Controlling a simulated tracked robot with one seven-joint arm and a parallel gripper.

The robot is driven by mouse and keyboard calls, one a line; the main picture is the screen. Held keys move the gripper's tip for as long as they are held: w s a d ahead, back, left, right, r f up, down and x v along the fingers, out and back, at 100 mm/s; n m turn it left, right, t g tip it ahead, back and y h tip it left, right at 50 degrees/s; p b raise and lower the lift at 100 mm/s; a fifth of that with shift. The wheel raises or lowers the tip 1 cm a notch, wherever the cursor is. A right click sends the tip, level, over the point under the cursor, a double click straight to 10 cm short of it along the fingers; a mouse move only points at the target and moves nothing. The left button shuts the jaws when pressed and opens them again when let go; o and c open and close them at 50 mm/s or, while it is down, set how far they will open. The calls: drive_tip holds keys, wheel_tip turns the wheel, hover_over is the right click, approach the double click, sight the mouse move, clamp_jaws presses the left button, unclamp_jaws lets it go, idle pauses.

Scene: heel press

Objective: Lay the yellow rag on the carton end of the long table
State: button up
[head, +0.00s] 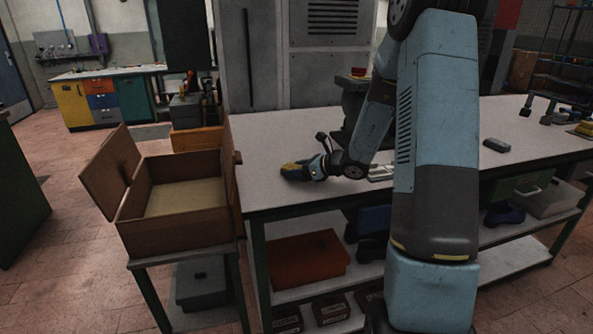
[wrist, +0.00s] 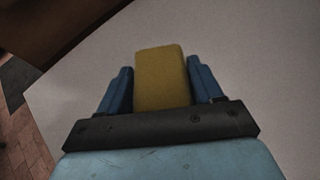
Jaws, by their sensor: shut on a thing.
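The yellow rag (head: 292,170) is between the fingers of my gripper (head: 312,167), over the left end of the long table (head: 262,140). In the wrist view the rag (wrist: 160,78) fills the space between the two blue fingers, and my gripper (wrist: 162,88) is shut on it. The rag is at or just above the pale tabletop (wrist: 240,60); I cannot tell whether it touches. An open brown carton (head: 175,238) stands just left of this table end.
The carton's raised flap (head: 110,170) leans out to the left. A dark machine (head: 355,100) stands on the table behind my gripper. A grey block (head: 496,145) and several dark items lie farther right. The tabletop around the rag is mostly clear.

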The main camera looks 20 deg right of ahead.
drive_tip(key=shift+f, duration=0.15)
drive_tip(key=o, duration=1)
drive_tip(key=shift+o, duration=0.2)
